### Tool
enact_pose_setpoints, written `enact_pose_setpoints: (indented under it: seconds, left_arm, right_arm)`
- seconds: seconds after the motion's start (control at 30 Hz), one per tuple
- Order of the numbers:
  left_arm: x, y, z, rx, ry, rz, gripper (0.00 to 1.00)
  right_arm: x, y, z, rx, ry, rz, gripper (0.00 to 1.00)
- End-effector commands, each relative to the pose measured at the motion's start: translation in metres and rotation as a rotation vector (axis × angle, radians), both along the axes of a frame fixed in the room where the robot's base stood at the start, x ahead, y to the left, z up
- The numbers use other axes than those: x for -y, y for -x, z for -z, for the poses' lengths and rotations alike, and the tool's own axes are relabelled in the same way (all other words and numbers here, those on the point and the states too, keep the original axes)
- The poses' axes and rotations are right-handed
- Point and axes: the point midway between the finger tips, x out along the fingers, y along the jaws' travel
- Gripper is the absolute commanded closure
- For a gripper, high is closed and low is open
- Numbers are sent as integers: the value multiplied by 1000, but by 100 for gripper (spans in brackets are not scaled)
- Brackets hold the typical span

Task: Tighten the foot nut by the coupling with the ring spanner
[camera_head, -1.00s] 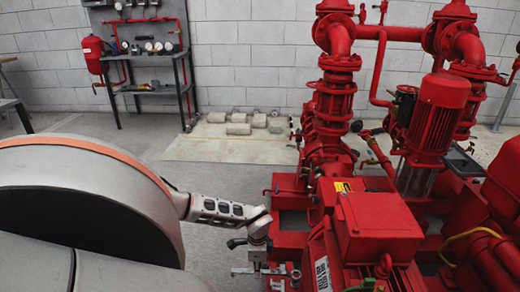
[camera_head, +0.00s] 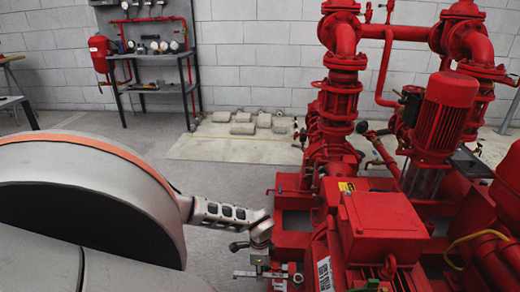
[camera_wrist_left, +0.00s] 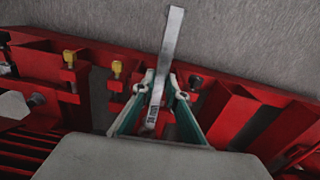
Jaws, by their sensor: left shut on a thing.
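My left gripper (camera_head: 262,265) is low beside the left edge of the red pumpset. In the left wrist view, its two green-lined fingers (camera_wrist_left: 158,92) are closed on a grey, flat-shanked spanner (camera_wrist_left: 172,45). The spanner's shank points away from the gripper, over the red base rail. Two yellow-capped bolts (camera_wrist_left: 117,68) stand on the rail left of the gripper. A dark bolt (camera_wrist_left: 195,82) shows just right of the fingers. I cannot tell which is the foot nut. My right gripper is out of view.
The red pumpset (camera_head: 375,225) fills the right side, with a vertical motor (camera_head: 445,110) and pipes above. A dark shelf stand (camera_head: 155,85) is at the back wall. Several grey blocks (camera_head: 243,128) lie on a pale mat.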

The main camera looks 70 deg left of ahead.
Motion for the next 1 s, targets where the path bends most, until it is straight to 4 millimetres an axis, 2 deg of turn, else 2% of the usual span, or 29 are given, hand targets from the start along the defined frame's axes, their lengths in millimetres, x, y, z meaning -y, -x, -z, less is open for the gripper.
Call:
enact_pose_setpoints:
  seconds: [1.0]
  left_arm:
    - [0, 1, 24, -1, 0, 0, 100]
  right_arm:
    - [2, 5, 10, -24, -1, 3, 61]
